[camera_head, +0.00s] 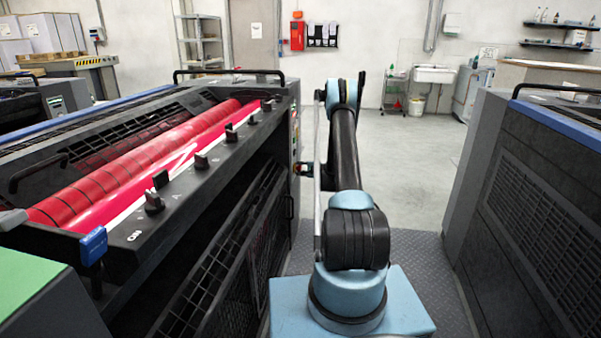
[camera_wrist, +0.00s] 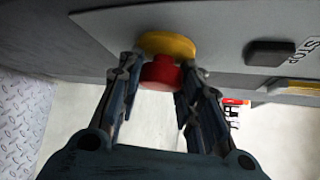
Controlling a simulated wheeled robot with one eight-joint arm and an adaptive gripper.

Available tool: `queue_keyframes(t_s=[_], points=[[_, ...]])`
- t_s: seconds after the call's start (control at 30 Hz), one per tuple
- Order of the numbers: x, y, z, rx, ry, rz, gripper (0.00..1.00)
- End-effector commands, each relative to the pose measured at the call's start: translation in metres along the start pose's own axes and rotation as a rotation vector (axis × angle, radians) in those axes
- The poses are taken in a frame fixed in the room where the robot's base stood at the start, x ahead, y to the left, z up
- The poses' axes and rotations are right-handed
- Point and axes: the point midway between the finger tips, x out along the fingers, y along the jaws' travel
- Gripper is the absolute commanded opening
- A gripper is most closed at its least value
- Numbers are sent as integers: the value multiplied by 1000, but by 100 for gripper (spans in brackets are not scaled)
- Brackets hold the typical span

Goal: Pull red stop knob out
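The red stop knob (camera_wrist: 160,73) is round and sits in front of a yellow collar (camera_wrist: 167,44) on a grey machine panel in the wrist view. My gripper (camera_wrist: 159,80) has one finger on each side of the knob, with the fingertips close against its sides. The gap between the fingers is about the knob's width. In the head view my gripper (camera_head: 305,170) is at the end face of the left press, beyond my arm. The knob is mostly hidden there.
A black button (camera_wrist: 270,53) and a STOP label (camera_wrist: 301,50) are beside the knob on the panel. The left press (camera_head: 240,185) and another machine (camera_head: 530,190) flank my arm. Open floor (camera_head: 405,160) lies beyond, between them.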

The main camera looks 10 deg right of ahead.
Motion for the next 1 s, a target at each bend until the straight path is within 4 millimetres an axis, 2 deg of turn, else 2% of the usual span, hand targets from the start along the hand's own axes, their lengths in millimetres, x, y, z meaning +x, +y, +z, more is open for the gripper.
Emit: queue_keyframes(t_s=[0.17, 0.33, 0.57, 0.6, 0.67, 1.0], points=[[-1, 1, -2, -1, 0, 2, 0], [-5, -2, -16, -1, 0, 2, 0], [-6, -2, -17, -2, 1, 3, 0], [-7, -2, -18, -2, 1, 3, 39], [-7, -2, -18, -1, 1, 2, 53], [-7, -3, -17, -1, 1, 1, 54]])
